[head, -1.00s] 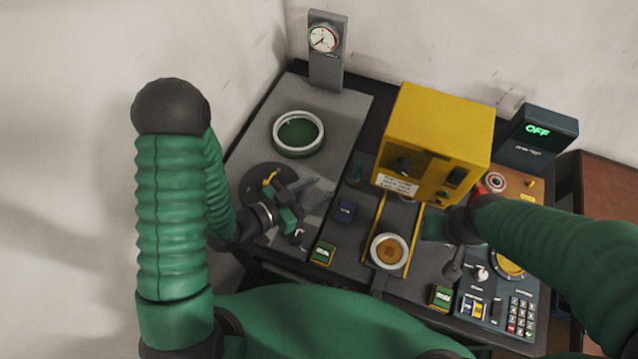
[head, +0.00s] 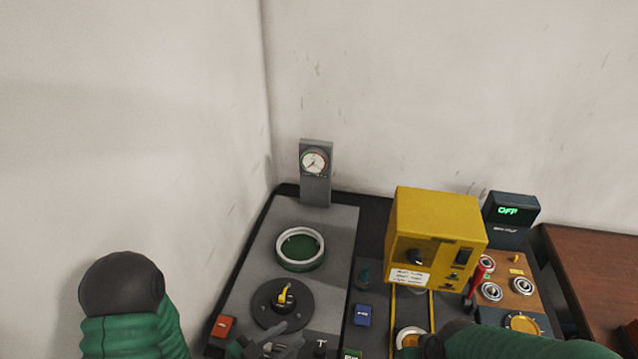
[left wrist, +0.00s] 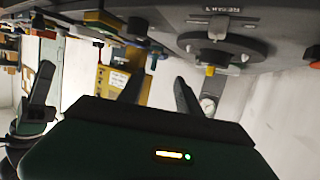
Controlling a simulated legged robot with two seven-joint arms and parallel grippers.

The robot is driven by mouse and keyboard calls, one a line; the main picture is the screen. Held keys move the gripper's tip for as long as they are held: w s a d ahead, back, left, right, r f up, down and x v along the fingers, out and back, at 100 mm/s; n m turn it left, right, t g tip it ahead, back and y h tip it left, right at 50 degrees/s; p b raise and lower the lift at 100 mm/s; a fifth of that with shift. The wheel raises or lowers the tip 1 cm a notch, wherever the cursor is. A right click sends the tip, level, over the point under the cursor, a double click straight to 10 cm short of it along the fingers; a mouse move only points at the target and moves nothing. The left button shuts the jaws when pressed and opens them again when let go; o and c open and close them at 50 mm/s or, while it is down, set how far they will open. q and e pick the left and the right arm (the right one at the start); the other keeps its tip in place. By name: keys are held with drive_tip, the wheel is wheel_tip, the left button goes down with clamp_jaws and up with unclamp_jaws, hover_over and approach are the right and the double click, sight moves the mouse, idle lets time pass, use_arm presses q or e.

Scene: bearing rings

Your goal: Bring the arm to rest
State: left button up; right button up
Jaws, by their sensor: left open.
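My left arm (head: 120,305) comes up at the lower left of the head view. My left gripper (head: 270,345) is at the bottom edge there, partly cut off, just in front of the dark round plate (head: 283,303) with a yellow piece. In the left wrist view my left gripper (left wrist: 160,92) has its two dark fingers apart, with nothing between them. My right arm (head: 515,343) crosses the bottom right of the head view. The fingers of my right gripper cannot be made out.
A ring lies on the green round fixture (head: 300,249), with a dial gauge post (head: 316,185) behind. A yellow machine (head: 437,235) stands right of it, with another ring (head: 408,337) in front. A display (head: 510,215) reads OFF. The air above the bench is clear.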

use_arm(q)
drive_tip(key=shift+w+y, duration=0.15)
drive_tip(key=shift+y, duration=0.25)
drive_tip(key=shift+w+f+g+y, duration=0.3)
drive_tip(key=shift+w+f+y, duration=0.15)
drive_tip(key=shift+w+y, duration=0.2)
drive_tip(key=shift+w+a+f+n+g+y, duration=0.15)
drive_tip(key=shift+w+a+y, duration=0.15)
drive_tip(key=shift+a+y, duration=0.3)
drive_tip(key=shift+w+a+f+n+g+y, duration=0.15)
drive_tip(key=shift+w+a+y, duration=0.1)
drive_tip(key=shift+a+y, duration=0.25)
drive_tip(key=a+y, duration=0.1)
drive_tip(key=a, duration=0.1)
drive_tip(key=a+n+g+y, duration=0.1)
drive_tip(key=a, duration=0.2)
drive_tip(key=a+n+y, duration=0.1)
drive_tip(key=a, duration=0.1)
drive_tip(key=shift+s+a+r+y, duration=0.2)
drive_tip(key=shift+s+r+y, duration=0.05)
drive_tip(key=shift+s+r, duration=0.15)
drive_tip(key=s+r+n+g+y, duration=0.2)
drive_tip(key=s+r+n+g, duration=0.3)
drive_tip(key=s, duration=0.4)
drive_tip(key=shift+a, duration=0.3)
use_arm(e)
drive_tip(key=shift+d+f, duration=0.15)
drive_tip(key=shift+d, duration=0.95)
